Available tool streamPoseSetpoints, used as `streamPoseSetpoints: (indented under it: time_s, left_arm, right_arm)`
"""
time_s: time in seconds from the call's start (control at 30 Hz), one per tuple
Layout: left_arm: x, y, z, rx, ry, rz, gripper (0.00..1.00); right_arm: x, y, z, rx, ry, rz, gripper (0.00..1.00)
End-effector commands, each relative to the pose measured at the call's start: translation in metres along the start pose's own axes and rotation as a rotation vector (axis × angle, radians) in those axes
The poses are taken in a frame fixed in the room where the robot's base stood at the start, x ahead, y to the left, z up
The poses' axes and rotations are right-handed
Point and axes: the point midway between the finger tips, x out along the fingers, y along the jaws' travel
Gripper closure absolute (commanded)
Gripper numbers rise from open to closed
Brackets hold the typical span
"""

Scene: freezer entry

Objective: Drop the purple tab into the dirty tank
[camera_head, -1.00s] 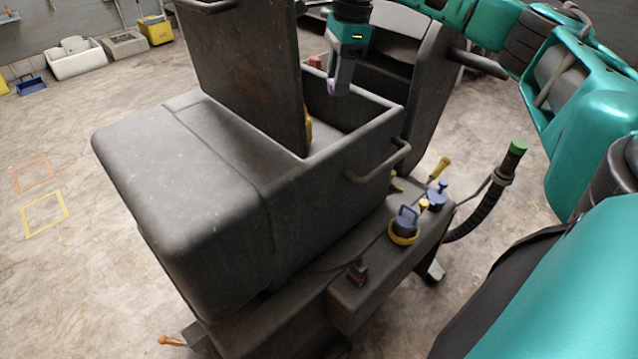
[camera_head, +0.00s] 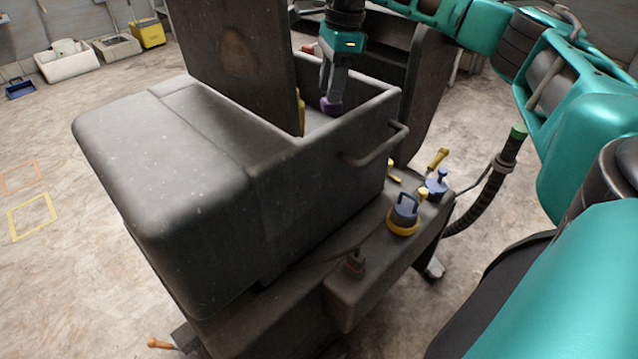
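The dirty tank (camera_head: 345,130) is the dark grey open compartment of a cleaning machine, with its lid (camera_head: 232,55) standing upright. My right gripper (camera_head: 331,96) comes down from above into the tank's opening. It is shut on the small purple tab (camera_head: 331,106), which shows at the fingertips, below the level of the far rim. The fingers hide part of the tab. The tank floor is mostly hidden by the near wall. My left gripper is not in view.
A yellow part (camera_head: 301,112) sits inside the tank beside the lid. A handle (camera_head: 385,148) juts from the tank's side. Blue and yellow caps (camera_head: 404,215) and a green-tipped hose (camera_head: 500,165) are at right. Open floor lies left.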

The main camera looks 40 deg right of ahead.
Motion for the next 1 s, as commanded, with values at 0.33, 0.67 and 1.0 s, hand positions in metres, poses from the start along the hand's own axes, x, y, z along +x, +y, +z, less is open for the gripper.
streamPoseSetpoints:
  time_s: [0.33, 0.67, 1.0]
  left_arm:
    - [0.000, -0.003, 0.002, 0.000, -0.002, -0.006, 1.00]
    - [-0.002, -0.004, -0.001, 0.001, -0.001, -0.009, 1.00]
    - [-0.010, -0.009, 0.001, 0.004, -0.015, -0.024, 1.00]
  right_arm:
    - [0.000, 0.000, 0.000, 0.000, 0.000, 0.000, 0.35]
    - [-0.023, -0.001, 0.001, 0.000, -0.002, -0.003, 0.35]
    - [-0.098, -0.001, 0.001, -0.001, -0.002, -0.003, 0.35]
